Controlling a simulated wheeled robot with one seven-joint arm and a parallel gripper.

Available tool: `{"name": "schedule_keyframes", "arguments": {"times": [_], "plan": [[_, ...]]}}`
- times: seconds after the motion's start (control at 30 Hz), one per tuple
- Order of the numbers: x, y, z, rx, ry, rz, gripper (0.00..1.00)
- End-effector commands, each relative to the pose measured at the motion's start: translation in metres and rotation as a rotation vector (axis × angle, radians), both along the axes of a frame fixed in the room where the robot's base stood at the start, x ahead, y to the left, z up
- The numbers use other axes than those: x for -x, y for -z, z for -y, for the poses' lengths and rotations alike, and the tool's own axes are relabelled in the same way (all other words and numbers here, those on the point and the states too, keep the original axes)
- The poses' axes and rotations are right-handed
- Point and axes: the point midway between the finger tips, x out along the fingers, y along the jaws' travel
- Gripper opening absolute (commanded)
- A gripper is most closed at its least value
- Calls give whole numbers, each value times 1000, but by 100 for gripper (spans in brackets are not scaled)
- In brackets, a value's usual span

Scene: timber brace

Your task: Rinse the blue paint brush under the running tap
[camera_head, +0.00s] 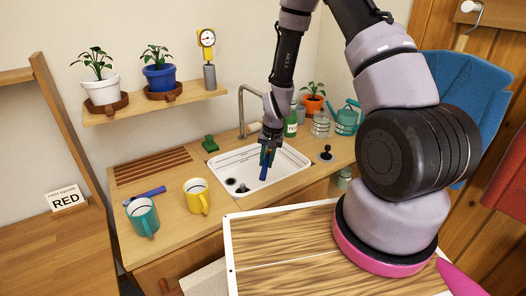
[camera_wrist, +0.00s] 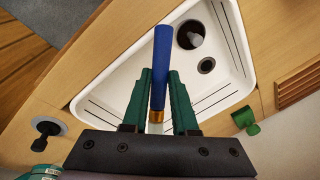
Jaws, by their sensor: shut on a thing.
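The blue paint brush (camera_wrist: 162,62) is in my gripper (camera_wrist: 160,82), between the green fingers. Its blue handle points up in the wrist view, and its copper-coloured band is low between the fingers. The bristle end is mostly hidden by the gripper. In the head view my gripper (camera_head: 266,152) is over the white sink (camera_head: 283,177), with the blue brush (camera_head: 264,172) hanging below it. The tap (camera_head: 241,101) is a grey curved pipe at the back of the sink, left of my gripper. I cannot make out a stream of water.
A teal mug (camera_head: 143,217), a yellow mug (camera_head: 196,197) and a blue-handled item (camera_head: 146,193) are on the counter left of the sink. A green object (camera_head: 209,143) is by the sink's back-left corner. A green bottle (camera_head: 290,125) and a watering can (camera_head: 346,119) stand behind right.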

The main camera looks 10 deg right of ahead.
Motion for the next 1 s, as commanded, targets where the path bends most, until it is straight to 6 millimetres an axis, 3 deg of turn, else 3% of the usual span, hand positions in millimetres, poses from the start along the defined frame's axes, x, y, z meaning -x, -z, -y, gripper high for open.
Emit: {"name": "schedule_keyframes", "arguments": {"times": [0.57, 1.0], "plan": [[1, -1, 0, 0, 0, 0, 0], [32, -26, -2, -1, -1, 0, 0]]}}
